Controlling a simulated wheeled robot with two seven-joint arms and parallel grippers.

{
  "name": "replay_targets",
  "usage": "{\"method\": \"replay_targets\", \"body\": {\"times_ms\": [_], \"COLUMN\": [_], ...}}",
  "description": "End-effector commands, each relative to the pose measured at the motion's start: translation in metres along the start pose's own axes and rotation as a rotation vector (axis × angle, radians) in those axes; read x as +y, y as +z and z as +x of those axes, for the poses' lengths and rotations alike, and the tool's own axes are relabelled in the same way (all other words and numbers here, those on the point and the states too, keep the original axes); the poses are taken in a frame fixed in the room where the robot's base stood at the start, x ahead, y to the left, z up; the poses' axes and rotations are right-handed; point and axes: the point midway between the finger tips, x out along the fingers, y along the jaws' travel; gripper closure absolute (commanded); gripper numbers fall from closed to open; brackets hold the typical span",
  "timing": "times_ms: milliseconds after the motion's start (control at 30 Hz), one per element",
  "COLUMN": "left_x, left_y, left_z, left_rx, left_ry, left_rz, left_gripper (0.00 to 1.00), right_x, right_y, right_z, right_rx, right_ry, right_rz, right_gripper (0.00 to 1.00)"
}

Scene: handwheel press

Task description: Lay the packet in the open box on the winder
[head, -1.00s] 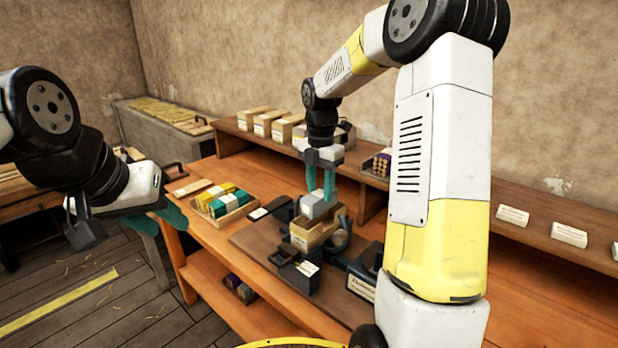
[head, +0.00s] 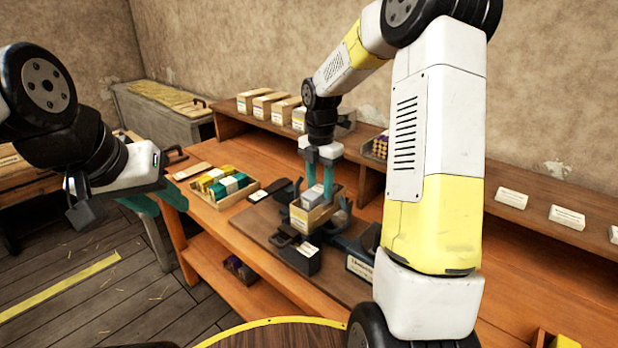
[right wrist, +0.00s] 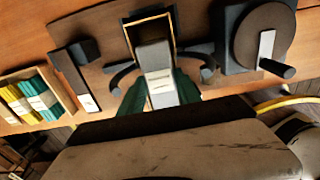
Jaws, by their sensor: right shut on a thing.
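The grey packet (head: 313,196) with a pale label is between the teal fingers of my right gripper (head: 319,181). The right wrist view also shows the packet (right wrist: 156,72) between both fingers (right wrist: 158,92). The open tan box (head: 307,219) stands on the dark winder (head: 344,215), directly under the packet. In the right wrist view the packet overlaps the near part of the box (right wrist: 150,17). Its lower end is hidden, so I cannot tell if it touches the box floor. My left gripper (head: 157,202) is empty, its teal fingers apart, left of the bench.
A tray (head: 236,203) of yellow, green and white packets lies left of the winder. A dark block (head: 301,261) stands in front of the box. A handwheel (right wrist: 265,38) is right of the box in the right wrist view. Several boxes (head: 270,105) line the back shelf.

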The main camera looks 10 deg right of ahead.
Motion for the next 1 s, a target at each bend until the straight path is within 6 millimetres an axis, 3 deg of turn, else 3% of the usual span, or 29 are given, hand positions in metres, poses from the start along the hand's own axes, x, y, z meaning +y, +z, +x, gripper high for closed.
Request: {"method": "replay_targets", "body": {"times_ms": [933, 967, 1000], "left_x": [0.000, 0.000, 0.000], "left_y": [0.000, 0.000, 0.000], "left_z": [0.000, 0.000, 0.000], "left_rx": [0.000, 0.000, 0.000], "left_ry": [0.000, 0.000, 0.000], "left_rz": [0.000, 0.000, 0.000], "left_gripper": [0.64, 0.64, 0.64], "right_x": [0.000, 0.000, 0.000], "right_y": [0.000, 0.000, 0.000], "right_z": [0.019, 0.019, 0.019], "right_rx": [0.000, 0.000, 0.000], "right_ry": [0.000, 0.000, 0.000], "right_rz": [0.000, 0.000, 0.000], "right_gripper": [1.00, 0.57, 0.49]}}
